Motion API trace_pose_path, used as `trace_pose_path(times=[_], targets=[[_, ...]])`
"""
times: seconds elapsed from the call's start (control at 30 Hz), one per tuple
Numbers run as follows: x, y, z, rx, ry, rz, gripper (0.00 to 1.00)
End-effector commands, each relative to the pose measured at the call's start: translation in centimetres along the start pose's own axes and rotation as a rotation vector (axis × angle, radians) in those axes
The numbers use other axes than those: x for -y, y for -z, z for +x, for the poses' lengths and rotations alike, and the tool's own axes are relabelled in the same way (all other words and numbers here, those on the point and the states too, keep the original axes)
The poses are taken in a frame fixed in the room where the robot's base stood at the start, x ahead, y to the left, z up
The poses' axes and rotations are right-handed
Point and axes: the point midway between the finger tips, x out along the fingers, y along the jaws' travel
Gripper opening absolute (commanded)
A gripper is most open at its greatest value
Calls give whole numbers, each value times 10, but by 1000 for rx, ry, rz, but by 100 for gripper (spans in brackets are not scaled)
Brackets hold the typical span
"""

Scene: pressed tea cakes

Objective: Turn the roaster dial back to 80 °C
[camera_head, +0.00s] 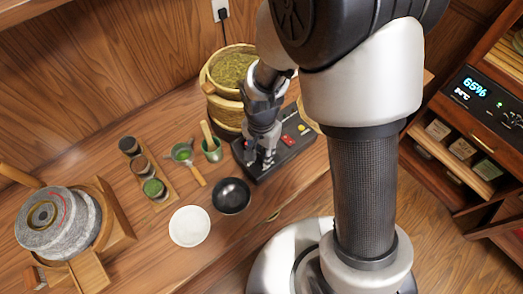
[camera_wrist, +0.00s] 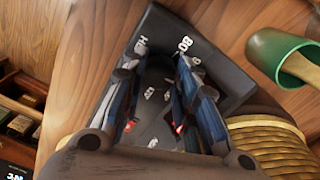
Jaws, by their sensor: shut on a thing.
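The black roaster panel (camera_head: 293,140) lies on the wooden counter beside the bamboo baskets, with red and yellow spots on its right part. My gripper (camera_head: 258,160) points down over the panel's left part. In the wrist view my gripper (camera_wrist: 157,75) has its two fingers on either side of the dark dial (camera_wrist: 155,72), shut on it. White marks, among them "80" (camera_wrist: 184,44) and an "H", show on the panel past the fingertips. The fingers hide much of the dial, and I cannot tell where its pointer stands.
A bamboo basket of green leaves (camera_head: 233,70) stands behind the panel. A green cup (camera_head: 212,150) with a wooden handle stands close left. A black bowl (camera_head: 231,196) and white bowl (camera_head: 190,226) lie in front. A stone mill (camera_head: 58,225) is far left.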

Motion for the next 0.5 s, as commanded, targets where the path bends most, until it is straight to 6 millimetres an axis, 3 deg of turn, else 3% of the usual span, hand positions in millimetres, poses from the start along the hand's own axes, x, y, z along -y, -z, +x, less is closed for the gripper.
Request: trace_pose_path(times=[0.5], targets=[[0,0,-1,0,0,-479,4]])
